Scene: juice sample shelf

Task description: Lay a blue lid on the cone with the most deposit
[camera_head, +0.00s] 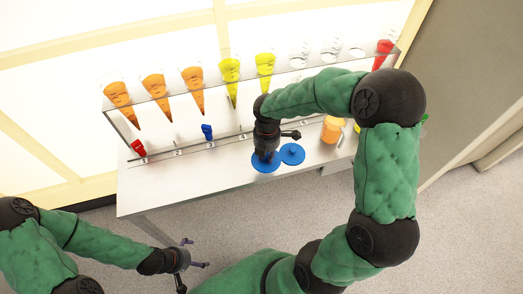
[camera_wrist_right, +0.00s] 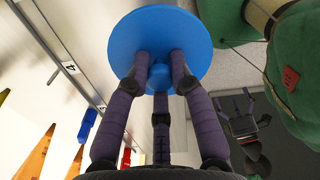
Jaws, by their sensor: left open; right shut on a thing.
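My right gripper (camera_head: 268,152) is shut on the knob of a blue lid (camera_head: 262,166), a round disc. In the right wrist view the same lid (camera_wrist_right: 160,40) spans the fingertips (camera_wrist_right: 158,78). A second blue lid (camera_head: 292,154) lies on the table just right of it. Cones stand in a rack behind: orange cones (camera_head: 119,98), (camera_head: 155,88), (camera_head: 193,80) at left, yellow cones (camera_head: 229,72), (camera_head: 265,66), several clear ones (camera_head: 331,48), and a red cone (camera_head: 383,50) at right. Deposit amounts are too small to tell. My left gripper (camera_head: 190,262) is open and empty, in front of the table.
The white table (camera_head: 165,190) has free room at its left front. A red piece (camera_head: 138,148) and a blue piece (camera_head: 207,131) sit below the rack shelf (camera_head: 180,100). An orange stack (camera_head: 332,128) stands at right. My right arm hides part of the rack.

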